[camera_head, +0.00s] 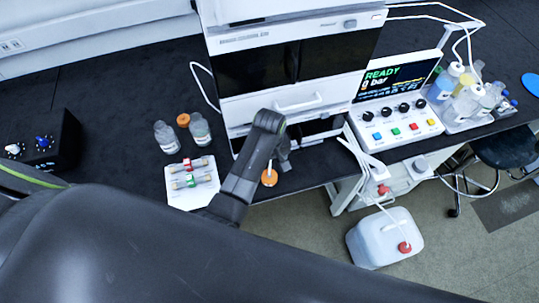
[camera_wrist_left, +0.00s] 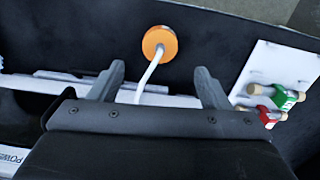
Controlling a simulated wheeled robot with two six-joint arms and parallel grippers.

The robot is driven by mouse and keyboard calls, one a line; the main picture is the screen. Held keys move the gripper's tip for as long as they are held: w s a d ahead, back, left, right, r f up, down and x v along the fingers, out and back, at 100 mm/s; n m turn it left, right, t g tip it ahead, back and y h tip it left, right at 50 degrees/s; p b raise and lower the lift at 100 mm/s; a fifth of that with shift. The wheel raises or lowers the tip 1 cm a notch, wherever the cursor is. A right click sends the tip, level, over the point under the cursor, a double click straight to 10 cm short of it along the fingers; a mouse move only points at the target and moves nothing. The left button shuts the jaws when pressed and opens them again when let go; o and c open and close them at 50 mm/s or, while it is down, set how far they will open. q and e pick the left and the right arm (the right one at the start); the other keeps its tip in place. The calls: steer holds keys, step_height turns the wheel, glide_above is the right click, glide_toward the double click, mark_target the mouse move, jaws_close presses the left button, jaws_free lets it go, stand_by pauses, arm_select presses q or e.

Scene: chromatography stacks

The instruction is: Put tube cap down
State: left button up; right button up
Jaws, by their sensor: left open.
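The orange tube cap (camera_head: 269,178) appears to lie on the black bench near its front edge, below the tall instrument. A white tube rises from it. The cap also shows in the left wrist view (camera_wrist_left: 160,43), beyond my fingertips, with the tube running back between the fingers. My left gripper (camera_head: 283,152) is open beside the cap. In the left wrist view its two fingers (camera_wrist_left: 160,82) stand wide apart on either side of the tube, and neither touches the cap. My right gripper is not in view.
A white tray with small columns (camera_head: 191,200) sits left of the cap. Two clear bottles (camera_head: 166,138) and another orange cap (camera_head: 183,120) stand behind it. The tall instrument (camera_head: 290,75) rises close behind my gripper. A white canister (camera_head: 385,240) stands on the floor at right.

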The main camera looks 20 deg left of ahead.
mark_target(270, 173)
arm_select(q)
steer(key=shift+r, duration=1.75)
